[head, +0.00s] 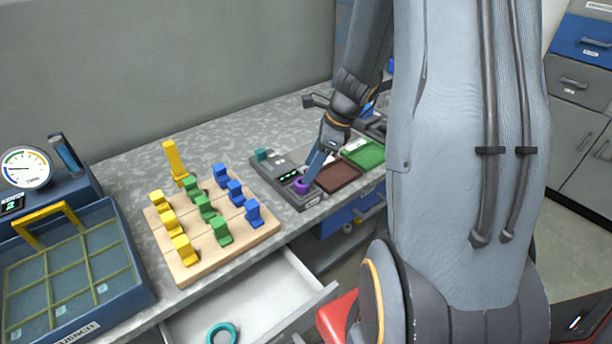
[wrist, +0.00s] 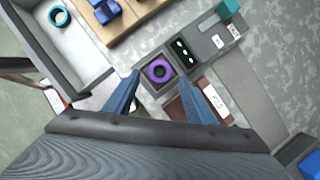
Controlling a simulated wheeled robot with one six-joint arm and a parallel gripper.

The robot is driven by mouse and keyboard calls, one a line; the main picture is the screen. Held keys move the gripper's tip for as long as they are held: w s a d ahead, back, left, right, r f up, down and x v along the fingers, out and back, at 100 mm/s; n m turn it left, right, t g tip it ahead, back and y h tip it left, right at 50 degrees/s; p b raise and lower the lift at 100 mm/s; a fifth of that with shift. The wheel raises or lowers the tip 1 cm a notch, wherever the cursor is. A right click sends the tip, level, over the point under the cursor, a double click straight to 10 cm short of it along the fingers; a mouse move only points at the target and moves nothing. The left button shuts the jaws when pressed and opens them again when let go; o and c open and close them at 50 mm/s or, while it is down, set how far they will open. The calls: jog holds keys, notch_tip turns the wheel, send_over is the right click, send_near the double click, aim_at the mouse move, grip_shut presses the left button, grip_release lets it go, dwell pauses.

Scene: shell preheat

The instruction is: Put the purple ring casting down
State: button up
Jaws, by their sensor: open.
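The purple ring casting (wrist: 159,71) lies flat on a dark square pad of the grey device (wrist: 208,44) in the wrist view. In the head view the ring (head: 301,187) shows at the front end of the same device (head: 265,170), partly covered by a finger. My gripper (wrist: 159,80) is open, with one finger on each side of the ring and visible gaps between. In the head view my gripper (head: 307,178) points down at the ring.
A brown tray (head: 338,178) and a green tray (head: 364,153) sit right of the device. A wooden board (head: 190,262) with yellow, green and blue pieces stands left. An open drawer (head: 258,300) below holds a teal ring (head: 221,334). A blue basket (head: 130,290) is far left.

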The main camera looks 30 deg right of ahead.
jog(key=v, duration=0.6)
jog(key=s+a+n+h, duration=0.1)
jog(key=s+a+n, duration=0.4)
jog(key=n, duration=0.7)
jog(key=s+a+n+g+h, duration=0.1)
jog(key=s+a+n+h, duration=0.1)
jog(key=s+a+n, duration=0.4)
jog(key=a+n, duration=0.3)
jog(key=n, duration=0.3)
jog(key=shift+s+a+n+h+b, duration=0.2)
jog(key=shift+n+h+b, duration=0.1)
jog(key=shift+n+b, duration=0.1)
